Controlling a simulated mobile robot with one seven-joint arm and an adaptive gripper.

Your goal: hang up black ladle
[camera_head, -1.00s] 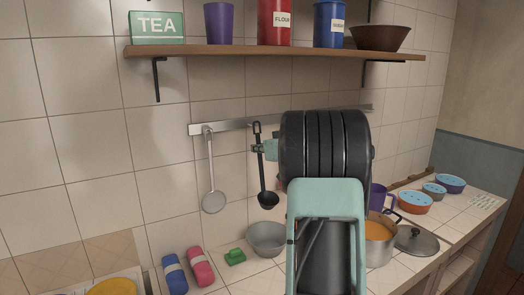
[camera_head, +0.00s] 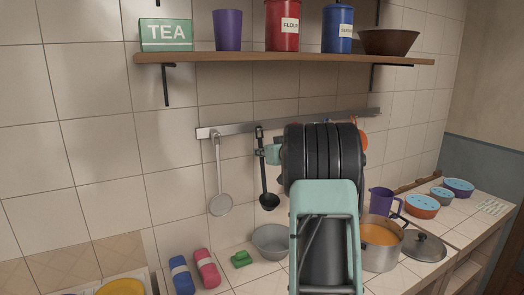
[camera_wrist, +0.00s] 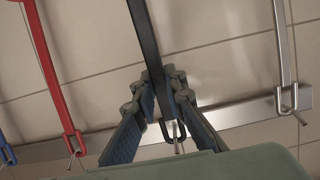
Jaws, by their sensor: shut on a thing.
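The black ladle (camera_head: 264,180) hangs upright in front of the tiled wall, bowl down, its top end at the height of the metal rail (camera_head: 228,131). My gripper (camera_head: 270,153) is shut on the upper part of its handle. In the wrist view, both fingers of my gripper (camera_wrist: 160,88) close around the black handle (camera_wrist: 147,40). The looped end of the handle (camera_wrist: 168,134) lies over the rail (camera_wrist: 235,114), close to a small hook peg (camera_wrist: 178,143). I cannot tell whether the loop is on the peg.
A grey skimmer (camera_head: 220,204) hangs left of the ladle. Red (camera_wrist: 52,75) and blue (camera_wrist: 5,148) utensils hang on the rail too. A shelf (camera_head: 290,56) with canisters is above. A grey bowl (camera_head: 271,241) and an orange-filled pot (camera_head: 382,252) stand on the counter below.

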